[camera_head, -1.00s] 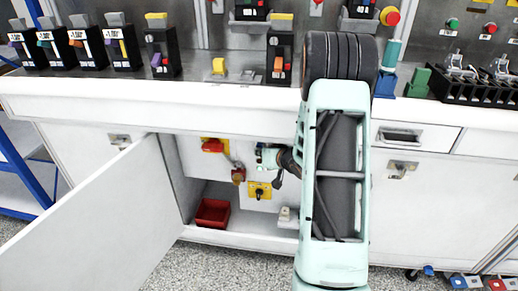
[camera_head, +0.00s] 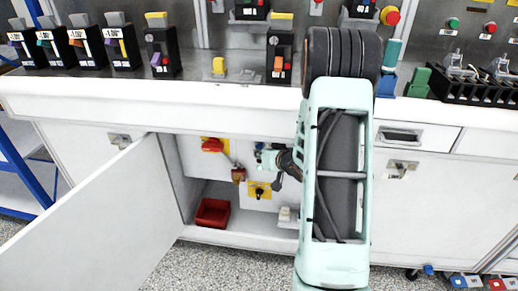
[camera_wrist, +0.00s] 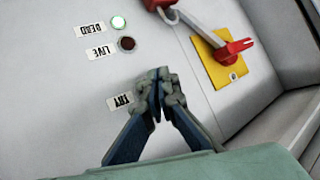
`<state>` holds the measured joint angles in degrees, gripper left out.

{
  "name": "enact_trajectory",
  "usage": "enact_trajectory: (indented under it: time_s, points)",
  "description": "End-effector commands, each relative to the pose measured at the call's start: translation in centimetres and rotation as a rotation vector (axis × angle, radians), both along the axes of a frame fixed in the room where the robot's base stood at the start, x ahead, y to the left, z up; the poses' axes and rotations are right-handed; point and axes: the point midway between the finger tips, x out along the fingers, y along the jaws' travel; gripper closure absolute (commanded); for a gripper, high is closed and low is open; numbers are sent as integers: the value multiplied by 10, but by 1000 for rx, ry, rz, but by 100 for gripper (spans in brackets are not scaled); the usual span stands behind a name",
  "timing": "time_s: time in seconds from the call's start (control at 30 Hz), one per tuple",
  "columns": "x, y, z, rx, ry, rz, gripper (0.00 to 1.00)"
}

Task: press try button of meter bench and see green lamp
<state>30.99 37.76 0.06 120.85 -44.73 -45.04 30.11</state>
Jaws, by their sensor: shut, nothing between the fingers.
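In the wrist view, my gripper (camera_wrist: 158,82) is shut and empty, with its fingertips at the pale panel beside the upside-down TRY label (camera_wrist: 119,101). The fingertips hide the button there, so I cannot tell whether they touch or press it. The dark red lamp (camera_wrist: 126,44) beside the LIVE label (camera_wrist: 99,53) looks unlit. In the head view, my wrist reaches into the open cabinet under the bench (camera_head: 150,98), and the fingertips are not clear.
A red handle on a yellow plate (camera_wrist: 204,46) is close to the right of the gripper in the wrist view. In the head view, the cabinet door (camera_head: 100,220) stands open at the left. A red bin (camera_head: 212,212) sits on the cabinet floor.

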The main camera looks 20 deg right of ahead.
Motion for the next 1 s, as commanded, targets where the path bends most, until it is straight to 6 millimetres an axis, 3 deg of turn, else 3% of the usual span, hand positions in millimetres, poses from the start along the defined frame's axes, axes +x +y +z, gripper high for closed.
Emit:
enact_trajectory:
  time_s: [0.37,0.8,1.0]
  points:
    - [-4,2,-1,1,2,0,100]
    - [-38,26,-2,1,3,1,100]
    - [-43,29,-1,1,2,0,100]
